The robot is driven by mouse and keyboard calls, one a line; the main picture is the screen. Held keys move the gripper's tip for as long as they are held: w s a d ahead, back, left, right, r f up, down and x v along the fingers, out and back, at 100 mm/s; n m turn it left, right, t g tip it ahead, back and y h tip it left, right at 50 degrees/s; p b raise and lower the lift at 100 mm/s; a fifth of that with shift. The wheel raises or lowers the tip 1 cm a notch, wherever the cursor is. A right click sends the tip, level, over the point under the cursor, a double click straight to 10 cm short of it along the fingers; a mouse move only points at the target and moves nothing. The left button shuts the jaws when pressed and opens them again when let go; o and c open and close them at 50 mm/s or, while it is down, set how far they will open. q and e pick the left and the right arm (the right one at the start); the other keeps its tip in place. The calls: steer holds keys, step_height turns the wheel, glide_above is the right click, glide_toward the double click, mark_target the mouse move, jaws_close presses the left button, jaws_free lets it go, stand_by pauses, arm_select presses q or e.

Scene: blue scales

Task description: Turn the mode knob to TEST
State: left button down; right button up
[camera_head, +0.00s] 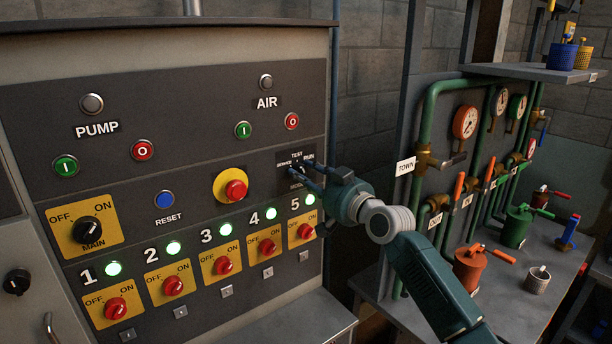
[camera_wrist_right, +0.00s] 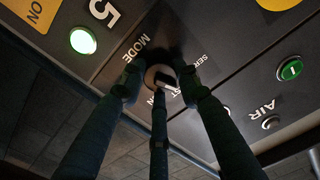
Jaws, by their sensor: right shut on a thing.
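The mode knob (camera_wrist_right: 163,79) is a small dark round knob on the panel, with a light bar on its face. Its labels read SERVICE, TEST and RUN, with MODE below; in the head view it is mostly hidden behind the fingers. In the wrist view the light bar seems to lie toward the TEST label (camera_wrist_right: 175,92), partly covered by a finger. My right gripper (camera_head: 301,174) reaches in from the right. Its dark fingers (camera_wrist_right: 159,84) are closed around the knob. My left gripper is not in view.
The yellow-ringed red button (camera_head: 235,190) is left of the knob. Switch 5 (camera_head: 305,231) and its lit green lamp (camera_head: 310,199) are just below. The AIR buttons (camera_head: 291,121) are above. Green pipes with gauges and valves (camera_head: 430,110) stand right of my arm.

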steer(key=shift+f+m+p, duration=0.15)
steer(key=shift+m+p, duration=0.1)
steer(key=shift+m, duration=0.85)
steer(key=shift+f+m+p, duration=0.1)
steer(key=shift+m+p, duration=0.15)
steer(key=shift+m, duration=0.85)
steer(key=o, duration=1.1)
steer(key=shift+o, duration=0.2)
steer(key=shift+r, duration=0.1)
steer(key=v, duration=1.2)
